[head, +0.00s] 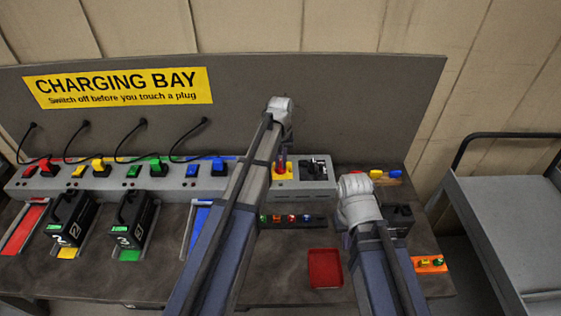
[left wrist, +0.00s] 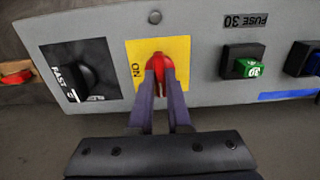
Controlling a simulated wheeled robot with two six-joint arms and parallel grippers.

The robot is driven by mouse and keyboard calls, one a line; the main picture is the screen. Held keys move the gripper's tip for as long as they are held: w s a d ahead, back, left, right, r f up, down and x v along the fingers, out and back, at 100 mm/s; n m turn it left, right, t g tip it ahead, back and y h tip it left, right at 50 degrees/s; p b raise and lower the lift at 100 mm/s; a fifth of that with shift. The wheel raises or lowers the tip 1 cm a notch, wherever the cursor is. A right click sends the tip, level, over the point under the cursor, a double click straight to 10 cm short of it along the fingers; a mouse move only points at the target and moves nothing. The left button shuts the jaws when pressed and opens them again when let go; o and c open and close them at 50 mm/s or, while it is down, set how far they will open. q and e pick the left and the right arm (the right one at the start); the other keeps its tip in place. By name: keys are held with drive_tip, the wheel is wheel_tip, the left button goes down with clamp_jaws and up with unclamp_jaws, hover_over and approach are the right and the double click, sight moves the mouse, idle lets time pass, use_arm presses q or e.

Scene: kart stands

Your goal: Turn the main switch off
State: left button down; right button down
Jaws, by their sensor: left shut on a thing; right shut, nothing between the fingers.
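The main switch is a red handle (left wrist: 164,66) on a yellow plate (left wrist: 180,48) marked ON in the left wrist view. In the head view its yellow plate (head: 283,175) is on the grey box at the bench's back. My left gripper (head: 281,165) is shut on the red handle; its two purple fingers (left wrist: 160,82) close around it in the left wrist view. The fingers hide part of the handle. My right gripper (head: 346,240) is shut and empty, low over the bench's right side, mostly hidden by its own arm.
A black FAST knob (left wrist: 82,75) and a green fuse (left wrist: 244,68) flank the switch. Batteries (head: 72,216) stand at the left below a row of coloured plugs (head: 97,165). A red tray (head: 325,268) lies between my arms. A grey cart (head: 510,220) stands at the right.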

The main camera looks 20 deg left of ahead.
sight(280, 164)
idle(0.4)
use_arm(q)
drive_tip(key=c, duration=0.9)
unclamp_jaws()
drive_tip(key=shift+o, duration=0.2)
drive_tip(key=shift+r, duration=0.1)
wheel_tip(280, 164, up, 8)
drive_tip(key=p, duration=0.8)
drive_tip(key=shift+f, duration=0.2)
drive_tip(key=s+d+f+m+b, duration=0.2)
drive_tip(key=s+d, duration=0.2)
drive_tip(key=s, duration=0.4)
drive_tip(key=s+d+f+m+b, duration=0.2)
drive_tip(key=s+d, duration=0.3)
drive_tip(key=s, duration=0.3)
drive_tip(key=s+d+f+m+y+b, duration=0.1)
drive_tip(key=s+d+f+m+b, duration=0.1)
drive_tip(key=s, duration=0.6)
drive_tip(key=shift+s+d+m, duration=0.4)
drive_tip(key=shift+d+m, duration=0.2)
drive_tip(key=shift+d, duration=0.6)
